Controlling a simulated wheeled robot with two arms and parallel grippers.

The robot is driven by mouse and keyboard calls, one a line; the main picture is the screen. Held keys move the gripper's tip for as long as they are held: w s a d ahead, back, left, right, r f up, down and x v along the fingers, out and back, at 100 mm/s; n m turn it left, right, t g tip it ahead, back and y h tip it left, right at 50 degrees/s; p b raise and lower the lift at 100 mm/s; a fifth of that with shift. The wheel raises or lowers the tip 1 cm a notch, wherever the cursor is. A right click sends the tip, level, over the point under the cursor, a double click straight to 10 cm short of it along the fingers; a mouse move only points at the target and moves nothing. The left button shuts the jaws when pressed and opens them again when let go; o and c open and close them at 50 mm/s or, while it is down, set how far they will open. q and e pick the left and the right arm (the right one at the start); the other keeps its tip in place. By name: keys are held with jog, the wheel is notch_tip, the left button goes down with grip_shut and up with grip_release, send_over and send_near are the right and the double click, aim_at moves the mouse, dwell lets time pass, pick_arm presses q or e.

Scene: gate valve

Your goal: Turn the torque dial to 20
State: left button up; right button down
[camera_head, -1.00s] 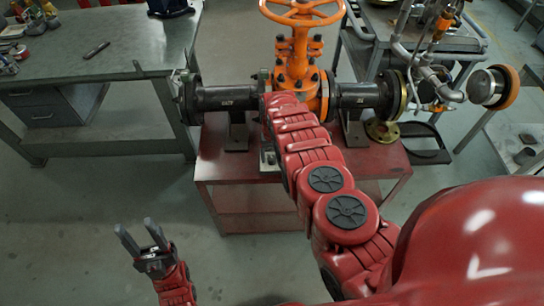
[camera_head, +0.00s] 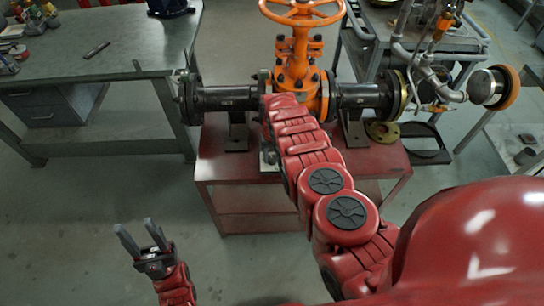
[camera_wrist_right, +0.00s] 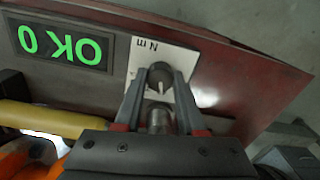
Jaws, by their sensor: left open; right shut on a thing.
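The torque dial (camera_wrist_right: 160,75) is a round dark knob with a pale pointer line, on a white plate marked "N m" in the right wrist view. My right gripper (camera_wrist_right: 159,84) is shut on the dial, one finger on each side. A green readout (camera_wrist_right: 62,45) beside it appears upside down and shows "OK" and "0". The dial's scale is mostly hidden or too small to read. In the head view my right arm hides its gripper and the dial. My left gripper (camera_head: 142,238) is open and empty above the floor at lower left.
An orange gate valve (camera_head: 297,60) with black flanged pipes stands on a red stand (camera_head: 215,165). A grey workbench (camera_head: 85,65) is at left and a cart (camera_head: 370,45) at back right. The floor around my left gripper is clear.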

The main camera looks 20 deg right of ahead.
jog(key=m+b, duration=0.1)
jog(key=m, duration=0.1)
jog(key=shift+w+m, duration=0.1)
jog(key=shift+m, duration=0.3)
jog(key=m, duration=0.2)
jog(key=shift+f+m+b, duration=0.1)
jog(key=shift+m+b, duration=0.2)
jog(key=shift+b, duration=0.05)
jog(key=shift+m+b, duration=0.4)
jog(key=shift+m, duration=1.2)
jog(key=c, duration=0.5)
grip_release()
